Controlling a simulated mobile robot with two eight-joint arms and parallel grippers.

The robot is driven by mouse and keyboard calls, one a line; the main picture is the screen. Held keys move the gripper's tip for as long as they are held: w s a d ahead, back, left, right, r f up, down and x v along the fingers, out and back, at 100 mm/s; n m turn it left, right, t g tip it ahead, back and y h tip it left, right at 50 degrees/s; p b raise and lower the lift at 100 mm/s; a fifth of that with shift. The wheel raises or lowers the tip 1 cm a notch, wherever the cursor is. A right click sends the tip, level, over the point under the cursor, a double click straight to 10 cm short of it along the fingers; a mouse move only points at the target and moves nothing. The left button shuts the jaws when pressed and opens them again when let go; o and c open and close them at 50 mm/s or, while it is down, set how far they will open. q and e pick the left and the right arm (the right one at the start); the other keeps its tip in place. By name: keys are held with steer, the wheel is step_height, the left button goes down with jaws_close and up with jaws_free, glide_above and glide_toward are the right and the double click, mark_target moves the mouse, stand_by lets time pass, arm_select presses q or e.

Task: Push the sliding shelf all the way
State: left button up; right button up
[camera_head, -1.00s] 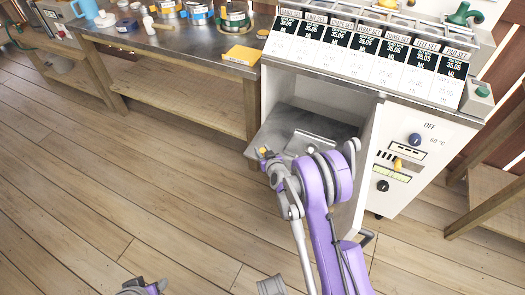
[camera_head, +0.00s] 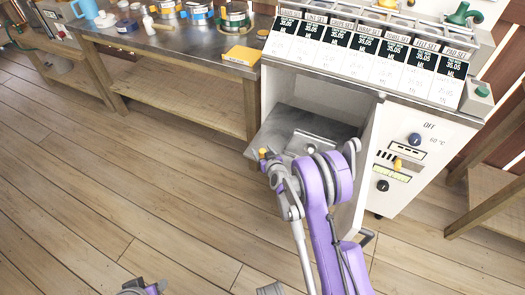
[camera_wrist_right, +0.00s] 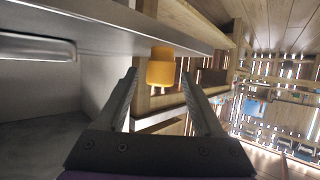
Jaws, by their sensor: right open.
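The sliding shelf (camera_head: 272,135) is a flat grey metal plate at the open front of the white cabinet (camera_head: 458,130). Its left corner sticks out past the cabinet's left side. My right gripper (camera_head: 265,156) is at the shelf's front edge, and my purple arm covers much of the shelf's front; I cannot tell whether they touch. In the right wrist view my right gripper (camera_wrist_right: 162,72) is open, with a blurred orange-yellow piece (camera_wrist_right: 161,68) showing between its fingertips. My left gripper (camera_head: 142,288) is partly cut off at the bottom edge.
A workbench (camera_head: 185,45) with tins, a blue mug (camera_head: 86,8) and a yellow box (camera_head: 243,55) stands left of the cabinet. Labelled lidded bins (camera_head: 370,42) line the cabinet top. A control panel (camera_head: 408,165) is on its right front. The wooden floor in front is clear.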

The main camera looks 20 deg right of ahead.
arm_select(q)
steer(key=shift+r+p, duration=0.45)
steer(key=shift+r, duration=0.1)
arm_select(e)
steer(key=v, duration=1)
steer(key=shift+s, duration=0.3)
steer(key=shift+r, duration=0.1)
steer(key=s+a+r+n+g+y, duration=0.15)
steer(key=s+a+r+g, duration=0.25)
steer(key=s+a+r, duration=0.55)
steer(key=s+d+r+g, duration=0.1)
steer(key=s+r+g, duration=0.1)
steer(key=s, duration=0.8)
steer(key=s+r+g, duration=0.2)
steer(key=s+g, duration=0.1)
steer(key=s, duration=0.8)
arm_select(q)
step_height(320, 180, up, 17)
steer(key=w+p, duration=0.2)
steer(key=p, duration=1.2)
steer(key=shift+f+t+p, duration=0.2)
steer(key=shift+t+p, duration=0.2)
arm_select(e)
step_height(320, 180, up, 17)
steer(key=w+t, duration=0.1)
steer(key=w, duration=0.2)
steer(key=shift+m+h, duration=0.35)
steer(key=shift+m, duration=0.1)
